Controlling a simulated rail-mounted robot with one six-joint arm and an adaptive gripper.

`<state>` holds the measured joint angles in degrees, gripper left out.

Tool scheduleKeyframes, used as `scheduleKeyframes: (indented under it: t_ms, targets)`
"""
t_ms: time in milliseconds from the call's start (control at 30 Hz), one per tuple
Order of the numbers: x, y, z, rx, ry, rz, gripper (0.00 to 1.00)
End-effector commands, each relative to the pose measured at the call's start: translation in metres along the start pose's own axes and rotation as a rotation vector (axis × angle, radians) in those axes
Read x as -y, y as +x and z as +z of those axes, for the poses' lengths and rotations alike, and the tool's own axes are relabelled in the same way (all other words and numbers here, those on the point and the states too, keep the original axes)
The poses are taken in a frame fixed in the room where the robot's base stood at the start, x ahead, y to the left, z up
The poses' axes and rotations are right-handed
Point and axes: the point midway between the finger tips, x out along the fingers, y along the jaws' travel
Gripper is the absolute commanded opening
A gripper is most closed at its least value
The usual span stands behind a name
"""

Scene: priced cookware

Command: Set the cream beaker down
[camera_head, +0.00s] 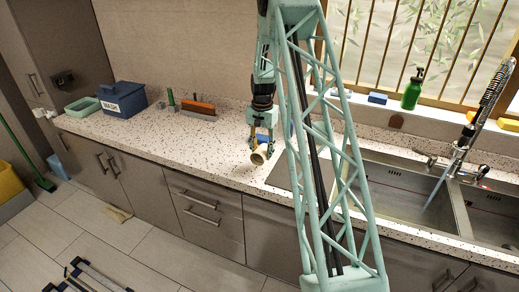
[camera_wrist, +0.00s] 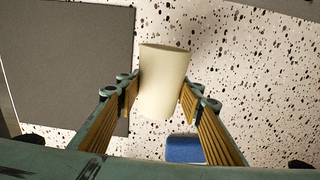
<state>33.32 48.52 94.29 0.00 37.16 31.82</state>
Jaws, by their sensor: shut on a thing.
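The cream beaker (camera_wrist: 164,82) is between the two fingers of my gripper (camera_wrist: 160,100) in the wrist view, and the fingers are shut on its sides. It is a plain, pale cylinder. In the head view the beaker (camera_head: 260,155) is tilted, with its open mouth turned toward the camera, and my gripper (camera_head: 264,140) holds it from above over the speckled counter (camera_head: 220,149). I cannot tell how far its lower end is from the counter.
A grey mat (camera_wrist: 70,60) lies beside the beaker, and a blue block (camera_wrist: 184,148) is close by. An orange-topped brush (camera_head: 198,108), a blue box (camera_head: 122,98) and a green tray (camera_head: 83,105) stand left. The sink (camera_head: 400,185) is right. Speckled counter between is clear.

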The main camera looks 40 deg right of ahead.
Motion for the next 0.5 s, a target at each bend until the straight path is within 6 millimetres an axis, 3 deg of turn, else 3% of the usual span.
scheduleKeyframes:
  t_ms: [200, 500]
  targets:
    - [-0.023, -0.003, 0.028, 0.001, 0.001, 0.001, 0.22]
    - [-0.043, -0.006, 0.052, 0.000, 0.001, 0.000, 0.22]
